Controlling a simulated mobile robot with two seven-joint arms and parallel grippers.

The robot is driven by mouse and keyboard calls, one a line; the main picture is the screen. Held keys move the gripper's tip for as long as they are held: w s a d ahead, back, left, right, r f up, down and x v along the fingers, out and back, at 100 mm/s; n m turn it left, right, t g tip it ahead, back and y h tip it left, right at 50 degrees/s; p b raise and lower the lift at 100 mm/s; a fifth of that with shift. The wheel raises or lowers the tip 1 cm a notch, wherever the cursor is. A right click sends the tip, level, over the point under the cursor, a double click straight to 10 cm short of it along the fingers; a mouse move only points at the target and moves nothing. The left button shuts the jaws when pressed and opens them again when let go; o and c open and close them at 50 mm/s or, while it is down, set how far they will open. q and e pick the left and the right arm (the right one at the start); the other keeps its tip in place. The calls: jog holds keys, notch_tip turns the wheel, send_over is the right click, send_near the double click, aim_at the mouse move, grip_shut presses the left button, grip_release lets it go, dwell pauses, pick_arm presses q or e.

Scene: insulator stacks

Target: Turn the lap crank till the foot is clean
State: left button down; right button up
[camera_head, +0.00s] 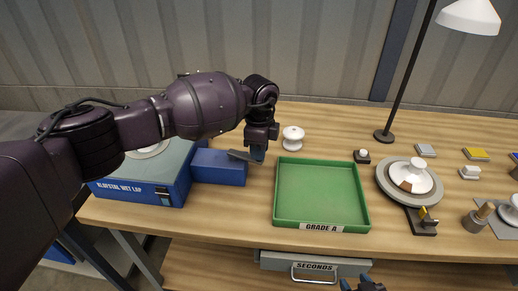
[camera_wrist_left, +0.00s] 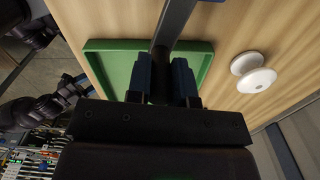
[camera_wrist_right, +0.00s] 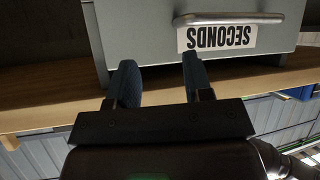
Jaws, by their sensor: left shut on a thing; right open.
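The blue wet lap (camera_head: 140,188) stands at the left of the bench, with a lower blue box (camera_head: 218,170) on its right side. My left arm covers much of the lap top; only part of a pale round disc (camera_head: 150,151) shows, and no foot is visible on it. My left gripper (camera_head: 257,153) is shut on the upright dark handle of the grey crank (camera_head: 242,156), above the right end of the blue box. In the left wrist view, the handle (camera_wrist_left: 162,57) stands between the fingers. My right gripper (camera_wrist_right: 161,75) is open and empty before the SECONDS drawer.
A green GRADE A tray (camera_head: 322,160) lies empty right of the crank. A white insulator (camera_head: 293,138) stands behind it. Farther right are a round plate holding a white piece (camera_head: 409,178), a lamp (camera_head: 384,135) and small blocks. The SECONDS drawer (camera_head: 315,268) is below the bench edge.

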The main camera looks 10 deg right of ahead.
pick_arm(q)
jog(key=c, duration=1)
grip_release()
notch_tip(320, 180, up, 11)
jog(key=shift+b, duration=0.35)
dwell(0.8)
